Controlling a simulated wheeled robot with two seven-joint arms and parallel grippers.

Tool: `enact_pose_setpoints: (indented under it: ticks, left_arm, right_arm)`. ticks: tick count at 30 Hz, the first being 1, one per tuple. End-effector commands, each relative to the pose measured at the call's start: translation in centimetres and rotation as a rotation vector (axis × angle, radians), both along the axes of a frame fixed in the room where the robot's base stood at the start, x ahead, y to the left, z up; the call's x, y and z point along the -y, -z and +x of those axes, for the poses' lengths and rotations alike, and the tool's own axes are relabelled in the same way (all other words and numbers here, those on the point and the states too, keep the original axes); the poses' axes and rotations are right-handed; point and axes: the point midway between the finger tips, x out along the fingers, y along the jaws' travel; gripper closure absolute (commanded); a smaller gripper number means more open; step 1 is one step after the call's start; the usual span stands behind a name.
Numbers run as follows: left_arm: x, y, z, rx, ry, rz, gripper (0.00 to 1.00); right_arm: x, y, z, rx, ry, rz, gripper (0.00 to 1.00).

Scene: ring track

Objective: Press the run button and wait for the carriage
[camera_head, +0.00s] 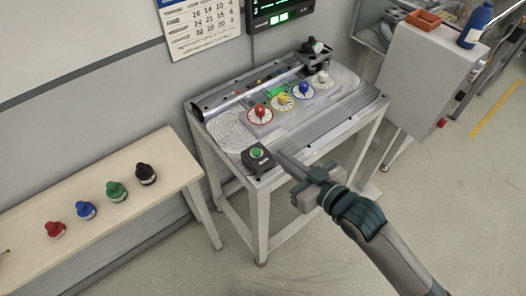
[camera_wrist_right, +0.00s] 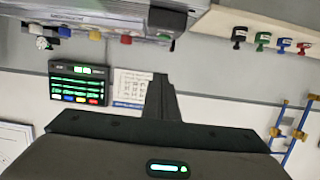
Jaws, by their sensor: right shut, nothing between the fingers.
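The run button is a green round button (camera_head: 257,153) on a small black box at the near corner of the track table (camera_head: 262,205). My right gripper (camera_head: 281,157) is shut and empty, its fingertips just right of that box; I cannot tell whether they touch it. The right wrist view is upside down and shows the shut fingers (camera_wrist_right: 160,92) below a black block (camera_wrist_right: 168,18), which looks like the button box. A dark upright device (camera_head: 316,50) at the track's far end may be the carriage. My left gripper is not in view.
Red (camera_head: 260,113), yellow, blue and white knobs stand on round dials inside the track. A bench (camera_head: 158,190) at left bears red, blue, green and black knobbed pieces. A lit display (camera_head: 278,14) hangs on the wall. A grey cabinet (camera_head: 425,75) stands at right.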

Motion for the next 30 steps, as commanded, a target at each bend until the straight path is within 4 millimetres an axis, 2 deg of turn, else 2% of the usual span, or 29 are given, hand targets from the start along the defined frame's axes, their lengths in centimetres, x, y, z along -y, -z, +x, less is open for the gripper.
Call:
enact_pose_setpoints:
  ticks: [17, 21, 30]
  left_arm:
    - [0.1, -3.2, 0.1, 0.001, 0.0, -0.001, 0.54]
    - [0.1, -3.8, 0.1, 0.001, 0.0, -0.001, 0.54]
    - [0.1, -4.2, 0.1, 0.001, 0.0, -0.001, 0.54]
  right_arm:
    - [-5.2, 1.9, 7.1, -0.002, 0.0, -0.001, 1.0]
    - [-5.0, 4.2, 6.8, -0.003, 0.0, -0.004, 1.0]
    - [-5.0, 6.1, 6.8, -0.001, -0.001, -0.002, 1.0]
